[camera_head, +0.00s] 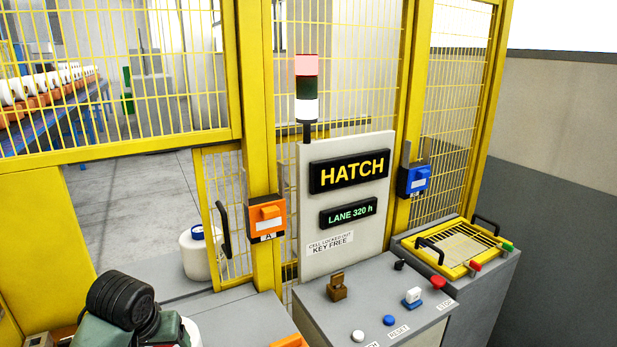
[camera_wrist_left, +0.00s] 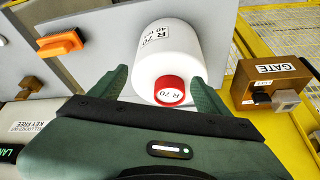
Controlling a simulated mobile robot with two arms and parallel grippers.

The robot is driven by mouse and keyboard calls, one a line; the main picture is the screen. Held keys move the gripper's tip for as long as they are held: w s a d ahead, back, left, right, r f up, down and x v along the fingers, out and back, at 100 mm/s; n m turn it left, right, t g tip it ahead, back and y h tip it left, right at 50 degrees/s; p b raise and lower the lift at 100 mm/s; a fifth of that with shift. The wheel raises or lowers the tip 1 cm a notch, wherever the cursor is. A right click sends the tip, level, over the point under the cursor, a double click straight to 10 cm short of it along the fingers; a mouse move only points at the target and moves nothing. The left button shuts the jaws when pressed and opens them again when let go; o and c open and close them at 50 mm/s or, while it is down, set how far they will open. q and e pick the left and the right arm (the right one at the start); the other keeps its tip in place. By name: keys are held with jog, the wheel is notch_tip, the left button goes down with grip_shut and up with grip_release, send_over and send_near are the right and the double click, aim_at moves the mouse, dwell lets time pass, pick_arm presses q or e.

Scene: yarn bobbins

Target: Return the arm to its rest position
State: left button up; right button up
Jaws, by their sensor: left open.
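My left arm's dark green and black wrist (camera_head: 125,305) is at the lower left of the head view; its fingertips are hidden there. In the left wrist view my left gripper (camera_wrist_left: 160,88) is open, with one green finger on each side. A white container (camera_wrist_left: 172,45) with a red cap marked R 70 lies in line with the gap, on a grey surface. I cannot tell whether the fingers touch it. My right gripper is in neither view.
A yellow mesh fence (camera_head: 258,100) rises ahead, with an orange latch box (camera_head: 265,217) and a blue one (camera_head: 413,180). A HATCH panel (camera_head: 320,235) stands behind a button console (camera_head: 365,318). A yellow tray (camera_head: 455,250) is at right. A brown GATE box (camera_wrist_left: 268,88) is right of the gripper.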

pick_arm(q)
jog(key=s+d+f+m+h, duration=0.1)
jog(key=s+d+f, duration=0.3)
jog(key=s+f, duration=0.2)
jog(key=s+d+f+m, duration=0.2)
jog(key=s+d+f, duration=0.2)
jog(key=s+f, duration=0.15)
jog(key=s+d+f+m, duration=0.1)
jog(key=s+d, duration=0.1)
jog(key=s, duration=0.5)
jog(key=s+d+f, duration=0.2)
jog(key=s, duration=0.5)
notch_tip(320, 180, down, 31)
jog(key=s+g+b, duration=0.1)
jog(key=g+b, duration=0.1)
jog(key=b, duration=0.6)
jog(key=s+a+f+b, duration=0.1)
jog(key=s+f+b, duration=0.2)
jog(key=s+f, duration=0.6)
jog(key=s+a+f+m+g+b, duration=0.1)
jog(key=s+a+f+b, duration=0.1)
jog(key=s+f, duration=0.7)
notch_tip(320, 180, down, 7)
jog(key=shift+a+f+b, duration=0.15)
jog(key=shift+f+b, duration=0.05)
jog(key=shift+b, duration=0.55)
